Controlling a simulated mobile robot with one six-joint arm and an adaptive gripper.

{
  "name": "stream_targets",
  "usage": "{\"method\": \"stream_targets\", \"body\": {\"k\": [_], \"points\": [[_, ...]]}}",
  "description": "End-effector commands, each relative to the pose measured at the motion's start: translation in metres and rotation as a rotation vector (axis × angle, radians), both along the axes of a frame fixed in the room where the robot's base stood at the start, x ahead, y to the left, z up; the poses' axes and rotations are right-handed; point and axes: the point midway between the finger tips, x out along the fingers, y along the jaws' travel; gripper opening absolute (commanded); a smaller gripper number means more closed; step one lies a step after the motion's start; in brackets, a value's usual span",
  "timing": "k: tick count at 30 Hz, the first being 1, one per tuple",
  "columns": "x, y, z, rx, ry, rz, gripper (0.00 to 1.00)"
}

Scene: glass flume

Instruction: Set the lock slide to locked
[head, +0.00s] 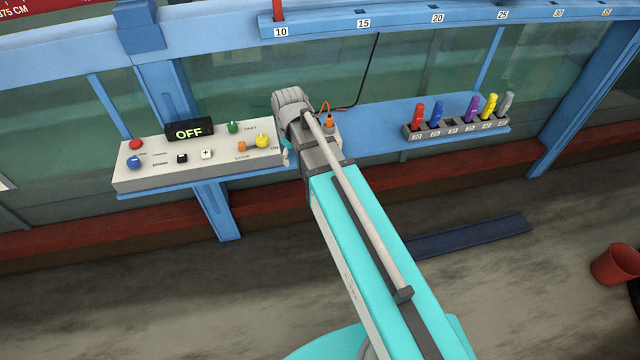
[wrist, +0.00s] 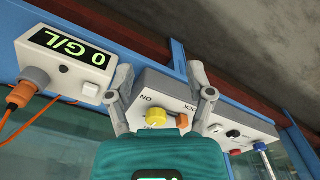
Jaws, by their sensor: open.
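The lock slide is a small orange block (head: 241,146) on the sloped control panel (head: 150,178), just above the LOCK lettering. In the wrist view the orange block (wrist: 182,121) shows partly, low between my fingers, beside a yellow knob (wrist: 156,118). I cannot tell which end of its travel it is at. My gripper (wrist: 160,72) is open and empty, its fingers spread over the panel's right part. In the head view my wrist and forearm cover most of the gripper, right of the panel. I cannot tell whether a finger touches the panel.
The panel also carries an OFF display (head: 189,131), a green knob (head: 233,127), a red button (head: 135,144) and a blue knob (head: 134,163). A 0 G/L meter (wrist: 68,52) with an orange plug (wrist: 20,95) stands close by. A rack of coloured handles (head: 455,128) sits right.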

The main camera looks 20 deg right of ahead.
Motion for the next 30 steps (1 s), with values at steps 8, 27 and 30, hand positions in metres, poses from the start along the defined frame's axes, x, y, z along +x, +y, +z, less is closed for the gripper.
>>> {"method": "stream_targets", "body": {"k": [8,27,30], "points": [[-0.034,-0.022,-0.015,0.0,0.0,-0.166,0.69],[-0.085,-0.054,-0.034,0.0,0.0,-0.455,0.69],[-0.086,-0.055,-0.034,0.0,0.0,-0.463,0.69]]}}
